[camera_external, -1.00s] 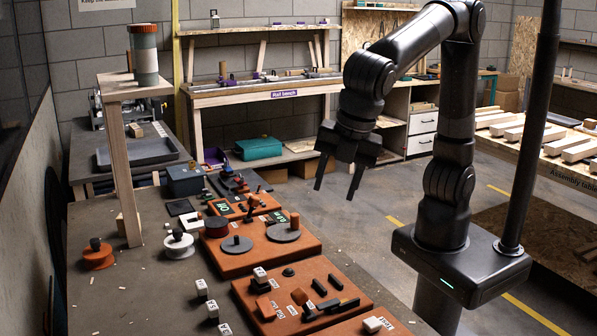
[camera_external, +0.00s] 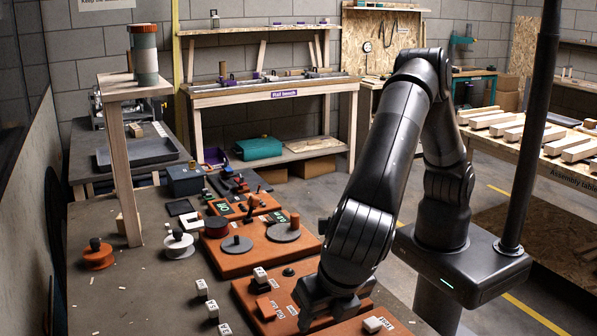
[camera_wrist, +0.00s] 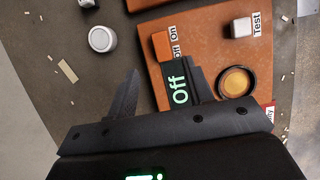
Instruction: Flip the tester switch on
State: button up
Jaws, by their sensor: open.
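In the wrist view, the tester is an orange panel (camera_wrist: 208,30) with a small orange block (camera_wrist: 160,45) beside printed "On" and "Off" labels; this block looks like the switch. A dark display (camera_wrist: 178,92) below it reads "Off" in lit green letters. My gripper (camera_wrist: 165,72) is open and empty, its fingers spread either side of the display's top, just below the orange block. I cannot tell whether a finger touches anything. In the external view my gripper (camera_external: 335,312) is low over the front boards and hides part of them.
A white cube (camera_wrist: 242,28) labelled "Test" and an amber disc in a dark ring (camera_wrist: 236,82) sit right of the switch. A white cylinder (camera_wrist: 102,38) stands on the bench left of the panel. Orange boards with discs and posts (camera_external: 245,262) lie farther back.

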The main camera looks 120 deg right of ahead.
jog(key=x, duration=1)
jog(key=shift+c, duration=0.5)
